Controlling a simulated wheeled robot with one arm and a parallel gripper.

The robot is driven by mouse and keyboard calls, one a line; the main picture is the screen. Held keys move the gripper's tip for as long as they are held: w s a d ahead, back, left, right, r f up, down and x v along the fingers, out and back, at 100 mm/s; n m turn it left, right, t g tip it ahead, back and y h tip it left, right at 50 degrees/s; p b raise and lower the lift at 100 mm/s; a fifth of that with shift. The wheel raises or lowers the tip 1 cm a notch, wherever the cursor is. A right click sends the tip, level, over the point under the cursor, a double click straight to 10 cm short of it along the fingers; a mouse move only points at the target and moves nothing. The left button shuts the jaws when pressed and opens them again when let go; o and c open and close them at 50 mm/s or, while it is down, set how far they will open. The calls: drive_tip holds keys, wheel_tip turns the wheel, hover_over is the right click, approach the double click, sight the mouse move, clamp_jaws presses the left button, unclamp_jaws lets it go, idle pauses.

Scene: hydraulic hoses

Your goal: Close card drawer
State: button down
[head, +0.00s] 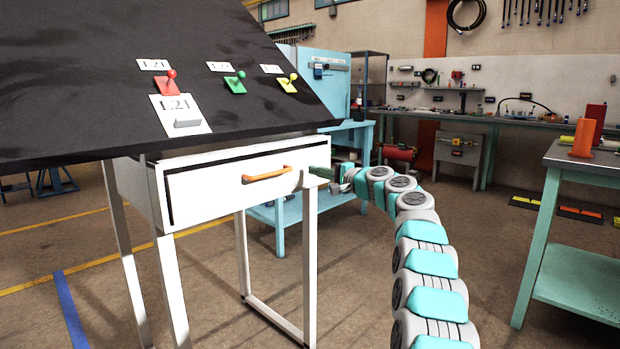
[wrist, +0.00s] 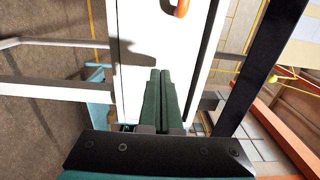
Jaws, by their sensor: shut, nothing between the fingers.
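The card drawer (head: 225,188) is a white front with an orange handle (head: 267,173), set in a white cabinet under the dark sloped desk top. A dark gap shows along its top and left edges; the front looks close to the frame, and I cannot tell how far out it stands. My gripper (head: 318,173) is at the drawer's right end, right of the handle. In the wrist view my gripper (wrist: 160,73) has its two green fingers together and empty, pointing at the white drawer front (wrist: 140,75). The handle (wrist: 182,8) is beyond the fingertips. Contact is unclear.
The desk top (head: 200,90) carries red, green and yellow switches and labels. White legs (head: 310,265) stand below the drawer. A turquoise bench (head: 290,210) is behind, and a turquoise table (head: 580,275) stands at the right. The floor in front is open.

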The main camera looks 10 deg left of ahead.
drive_tip(key=b+v, duration=0.2)
drive_tip(key=v, duration=0.9)
drive_tip(key=s+a+f+n+g+h, duration=0.2)
drive_tip(key=s+f+g, duration=0.15)
drive_tip(key=s, duration=0.65)
drive_tip(key=s+a+f+n+g+h, duration=0.1)
drive_tip(key=s+a+f+n+g, duration=0.2)
drive_tip(key=s, duration=0.7)
drive_tip(key=s+a+f+n+g+h, duration=0.15)
drive_tip(key=s+f, duration=0.35)
drive_tip(key=s, duration=0.5)
drive_tip(key=s+d+f+g+h, duration=0.1)
drive_tip(key=s+d+f+h, duration=0.2)
drive_tip(key=s, duration=0.8)
drive_tip(key=s+d+f+g+h+p, duration=0.1)
drive_tip(key=s+d+f+g+h, duration=0.1)
drive_tip(key=s+d+f, duration=0.6)
drive_tip(key=s+d+f+n+g+h, duration=0.1)
drive_tip(key=s+d+f+h, duration=0.3)
drive_tip(key=s+d, duration=0.5)
drive_tip(key=s+f, duration=0.2)
drive_tip(key=s, duration=0.4)
drive_tip(key=shift+s+d+f+g+h, duration=0.15)
drive_tip(key=shift+s+f+g+h, duration=0.1)
drive_tip(key=shift+g+h, duration=0.15)
